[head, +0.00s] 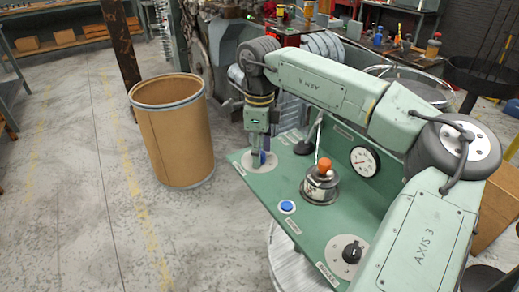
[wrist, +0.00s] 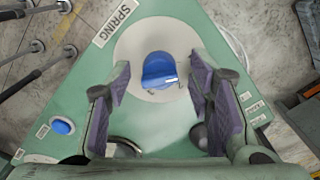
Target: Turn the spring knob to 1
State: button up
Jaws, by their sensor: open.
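The spring knob (wrist: 158,70) is blue and sits on a round white dial (wrist: 130,45) beside a label reading SPRING (wrist: 115,22). In the head view the blue knob (head: 265,158) shows only partly, behind my gripper. My gripper (head: 258,155) points down at the dial at the panel's left end. In the wrist view its two purple-padded fingers are open (wrist: 160,78), one on each side of the knob, with visible gaps. They do not appear to touch it.
The green panel (head: 250,185) also carries a blue button (head: 287,207), a black knob (head: 352,252), an orange-topped device (head: 323,175) and a round gauge (head: 365,161). A brown drum (head: 172,135) stands on the floor left of it. The floor at left is open.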

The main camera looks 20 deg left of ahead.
notch_tip(320, 180, up, 12)
dwell(0.6)
dwell(0.4)
